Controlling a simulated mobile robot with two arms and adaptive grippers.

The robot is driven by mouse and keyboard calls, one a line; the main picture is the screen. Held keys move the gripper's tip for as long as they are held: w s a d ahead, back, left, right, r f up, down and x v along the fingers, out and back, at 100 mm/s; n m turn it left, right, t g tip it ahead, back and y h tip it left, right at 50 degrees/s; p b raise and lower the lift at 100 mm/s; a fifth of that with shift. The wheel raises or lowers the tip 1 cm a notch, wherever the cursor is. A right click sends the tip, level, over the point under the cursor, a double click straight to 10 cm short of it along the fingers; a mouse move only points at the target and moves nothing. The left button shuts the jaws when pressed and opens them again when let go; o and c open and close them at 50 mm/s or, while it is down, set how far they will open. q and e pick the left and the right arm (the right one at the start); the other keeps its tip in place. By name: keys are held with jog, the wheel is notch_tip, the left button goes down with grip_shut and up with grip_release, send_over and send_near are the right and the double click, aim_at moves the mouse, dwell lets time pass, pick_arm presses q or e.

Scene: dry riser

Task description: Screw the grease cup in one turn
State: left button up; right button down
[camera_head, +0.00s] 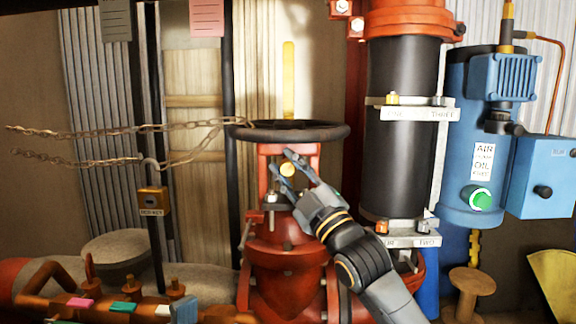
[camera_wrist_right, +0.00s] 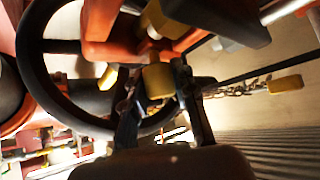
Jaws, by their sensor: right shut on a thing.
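The grease cup (camera_head: 287,170) is a small brass-coloured knob on the red valve yoke, below the black handwheel (camera_head: 290,131). In the right wrist view the cup (camera_wrist_right: 158,80) sits between the fingers. My right gripper (camera_head: 286,168) reaches up from the lower right and is shut on the cup, with a finger on either side. It also shows in the right wrist view (camera_wrist_right: 158,90). The cup's thread and seat are hidden. My left gripper is not in view.
The red valve body (camera_head: 287,252) stands below. A chain (camera_head: 110,130) with a brass padlock (camera_head: 153,200) hangs at left. An orange manifold (camera_head: 70,300) lies low at left.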

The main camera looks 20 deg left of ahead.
jog(key=shift+f, duration=0.1)
dwell(0.4)
jog(key=c, duration=1)
grip_release()
jog(key=shift+c, duration=0.2)
jog(key=v, duration=1.2)
jog(key=shift+a, duration=0.1)
